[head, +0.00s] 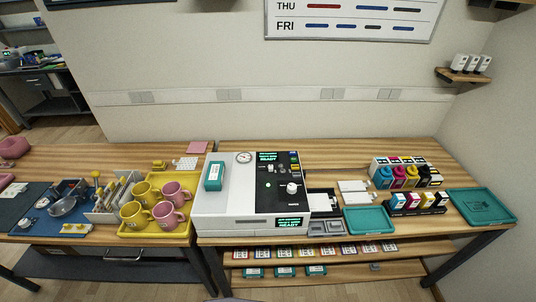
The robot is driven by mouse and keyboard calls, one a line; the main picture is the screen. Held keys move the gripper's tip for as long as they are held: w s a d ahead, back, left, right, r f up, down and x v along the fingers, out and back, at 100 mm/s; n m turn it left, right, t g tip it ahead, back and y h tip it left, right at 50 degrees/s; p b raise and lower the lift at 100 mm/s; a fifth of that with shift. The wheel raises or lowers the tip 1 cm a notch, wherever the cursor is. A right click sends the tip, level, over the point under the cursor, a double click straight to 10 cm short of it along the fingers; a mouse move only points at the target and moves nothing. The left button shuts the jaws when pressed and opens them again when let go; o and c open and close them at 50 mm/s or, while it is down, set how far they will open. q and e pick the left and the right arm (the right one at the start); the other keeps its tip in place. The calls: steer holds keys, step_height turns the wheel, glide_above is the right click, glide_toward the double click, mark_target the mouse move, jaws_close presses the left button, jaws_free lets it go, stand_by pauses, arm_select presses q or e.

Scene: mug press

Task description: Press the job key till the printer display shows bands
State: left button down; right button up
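The printer (237,205) is a white and black machine in the middle of the wooden table. Its upper display (268,157) shows green text that reads READY, with no bands visible. A second display (289,222) on its front also reads READY. A column of small coloured keys (295,163) is at the upper right of the black panel. Their labels are too small to read, so I cannot tell which is the job key. A white knob (292,188) is below them. Neither of my grippers is in view.
A yellow tray (150,234) with yellow and pink mugs stands left of the printer. A teal box (214,176) lies on the printer's left top. Ink bottles (398,172), ink boxes (412,201) and teal trays (368,220) are at the right. A shelf (345,269) runs below.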

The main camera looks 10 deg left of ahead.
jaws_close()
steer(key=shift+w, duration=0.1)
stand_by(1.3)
